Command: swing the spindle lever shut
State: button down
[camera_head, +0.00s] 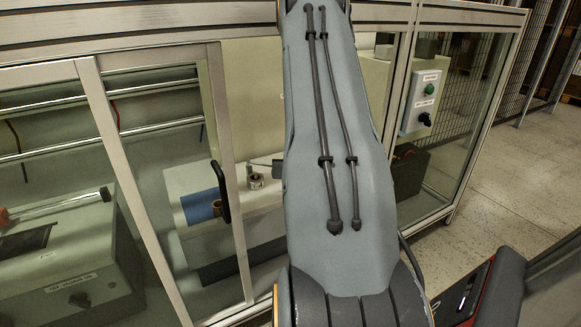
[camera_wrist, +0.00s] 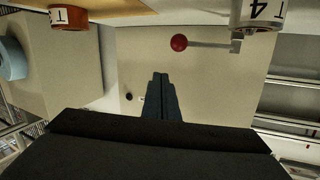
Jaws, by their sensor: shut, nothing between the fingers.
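In the wrist view a lever with a red ball knob (camera_wrist: 179,42) and a thin grey rod (camera_wrist: 210,45) reaches left from a pale cylinder marked 4 (camera_wrist: 262,14). I take this for the spindle lever. My gripper (camera_wrist: 160,77) is shut and empty, its dark fingers close together. In the picture its tips are below and left of the red knob, with a visible gap. The depth between them is unclear. In the head view my arm covers the middle, and neither my gripper nor this lever can be made out.
A brown-and-white part marked T (camera_wrist: 68,17) and a blue ring (camera_wrist: 12,58) are at the wrist view's upper left. In the head view, a framed glass door with a black handle (camera_head: 221,192) is left of my arm; a control box (camera_head: 425,102) is right.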

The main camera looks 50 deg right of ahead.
jog(key=s+f+m, duration=0.1)
jog(key=m, duration=0.1)
jog(key=s+f+m+t+y+p, duration=0.1)
jog(key=m, duration=0.1)
jog(key=s+d+f+m+y, duration=0.1)
jog(key=s+m, duration=0.1)
jog(key=shift+f+m+t, duration=0.1)
jog(key=shift+m+t, duration=0.3)
jog(key=s+a+f+m+t+y+p, duration=0.2)
jog(key=s+m+y, duration=0.25)
jog(key=m, duration=0.25)
jog(key=shift+h, duration=0.45)
jog(key=x, duration=0.3)
jog(key=b+x, duration=0.1)
jog(key=x, duration=0.5)
jog(key=shift+w+f, duration=0.15)
jog(key=shift+f, duration=0.15)
